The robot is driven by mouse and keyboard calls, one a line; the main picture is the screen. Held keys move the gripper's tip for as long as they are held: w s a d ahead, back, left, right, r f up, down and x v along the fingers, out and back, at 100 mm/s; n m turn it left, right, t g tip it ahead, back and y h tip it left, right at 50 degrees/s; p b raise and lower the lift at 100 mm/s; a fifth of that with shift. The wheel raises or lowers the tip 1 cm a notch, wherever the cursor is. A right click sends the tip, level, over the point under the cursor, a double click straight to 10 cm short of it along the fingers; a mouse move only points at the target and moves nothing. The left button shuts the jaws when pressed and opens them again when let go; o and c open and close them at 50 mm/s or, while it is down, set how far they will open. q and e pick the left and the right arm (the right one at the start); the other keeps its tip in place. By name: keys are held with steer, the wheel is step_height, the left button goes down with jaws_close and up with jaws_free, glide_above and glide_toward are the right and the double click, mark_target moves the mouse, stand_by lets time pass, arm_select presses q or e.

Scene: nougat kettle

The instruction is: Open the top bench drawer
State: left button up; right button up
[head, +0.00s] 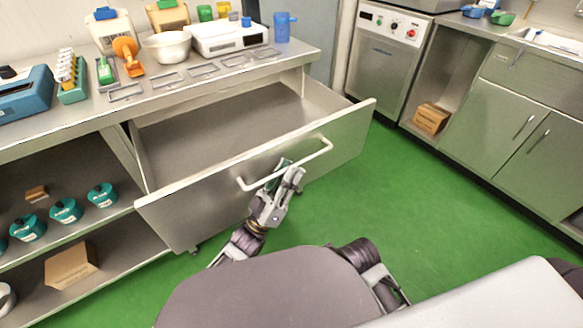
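The top bench drawer (190,208) is a wide grey metal drawer under the left worktop. It stands pulled far out, and the visible part of its inside is bare. Its pale bar handle (318,153) runs across the front panel. My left gripper (287,170) is at the middle of this handle, with its fingers around the bar and hiding a short stretch of it. It appears shut on the handle. My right gripper is out of view.
The worktop (85,113) above holds a white bowl (167,47), a white device (228,38) and a blue jug (282,27). Open shelves with teal tins (66,210) are at left. Green floor (400,190) is clear up to the right cabinets (497,125).

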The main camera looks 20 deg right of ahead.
arm_select(q)
steer(key=v, duration=1)
steer(key=shift+s+a+f, duration=0.1)
stand_by(0.4)
